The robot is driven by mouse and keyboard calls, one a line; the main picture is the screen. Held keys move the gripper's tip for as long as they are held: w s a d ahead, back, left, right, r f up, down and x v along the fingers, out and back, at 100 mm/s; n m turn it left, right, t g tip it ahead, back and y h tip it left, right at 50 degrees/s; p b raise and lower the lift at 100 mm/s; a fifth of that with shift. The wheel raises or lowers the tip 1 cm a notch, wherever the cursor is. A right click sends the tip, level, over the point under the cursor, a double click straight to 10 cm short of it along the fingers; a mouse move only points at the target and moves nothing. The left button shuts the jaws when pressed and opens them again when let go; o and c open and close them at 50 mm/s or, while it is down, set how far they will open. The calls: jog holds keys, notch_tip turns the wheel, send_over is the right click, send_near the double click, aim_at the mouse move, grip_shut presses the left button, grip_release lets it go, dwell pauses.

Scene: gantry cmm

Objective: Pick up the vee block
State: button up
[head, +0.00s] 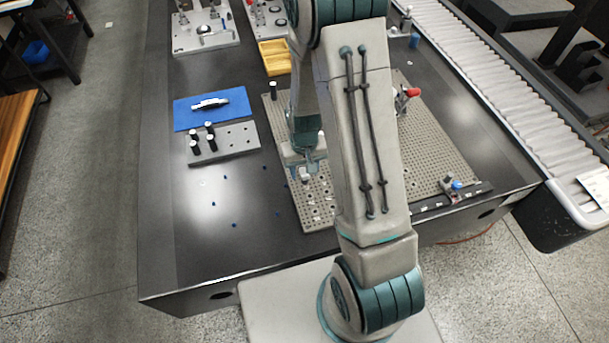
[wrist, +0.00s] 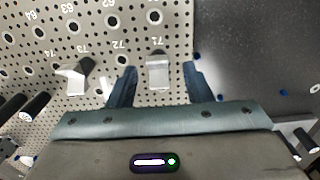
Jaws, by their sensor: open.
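A small pale metal block (wrist: 158,73), which looks like the vee block, stands on the perforated plate (wrist: 105,50) near its edge. In the wrist view it sits between the two blue fingers of my gripper (wrist: 160,68), with a gap on each side. My gripper is open and holds nothing. In the head view my gripper (head: 306,164) is low over the left part of the plate, and my arm hides much of that area. I cannot clearly see the block's groove or how far the fingertips are above the plate.
Another small angled metal piece (wrist: 73,78) stands to the left in the wrist view, with black-handled pins beyond it. In the head view, a grey block with black pins (head: 222,143) and a blue mat (head: 212,107) lie left of the plate. The dark table's front left is mostly clear.

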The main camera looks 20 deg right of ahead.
aim_at(305, 174)
jog(key=shift+f, duration=1.55)
jog(key=shift+c, duration=0.3)
grip_shut()
jog(key=shift+r, duration=0.15)
